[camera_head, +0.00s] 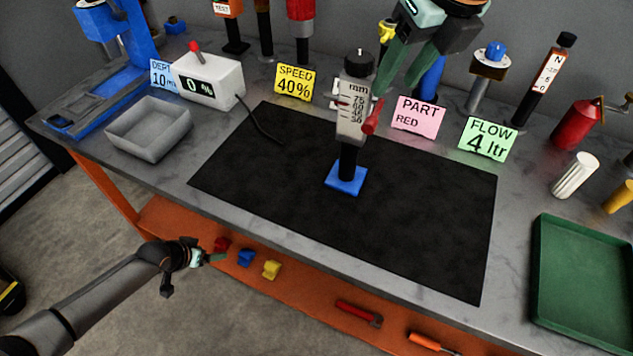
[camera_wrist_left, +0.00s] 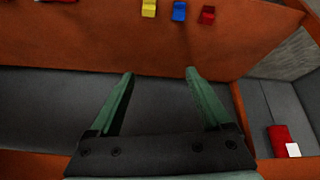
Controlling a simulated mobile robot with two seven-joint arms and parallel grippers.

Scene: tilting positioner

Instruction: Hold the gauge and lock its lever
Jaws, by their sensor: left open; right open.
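The gauge (camera_head: 352,115) stands upright on a blue square base (camera_head: 346,179) on the black mat. It has a light face with a mm scale and a dark knob on top. Its red lever (camera_head: 371,116) sticks out at the right side. My right gripper (camera_head: 398,80), with green fingers, is open, above and to the right of the lever; I cannot tell whether it touches the gauge. My left gripper (camera_head: 212,257) is low, in front of the bench by the orange shelf, away from the gauge. In the left wrist view it (camera_wrist_left: 160,76) is open and empty.
The black mat (camera_head: 260,180) is clear around the gauge. A grey bin (camera_head: 150,140) and a 0 % display box (camera_head: 208,80) stand left, a green tray (camera_head: 585,285) right. Label cards line the back. Red, blue and yellow (camera_wrist_left: 149,8) blocks lie on the shelf.

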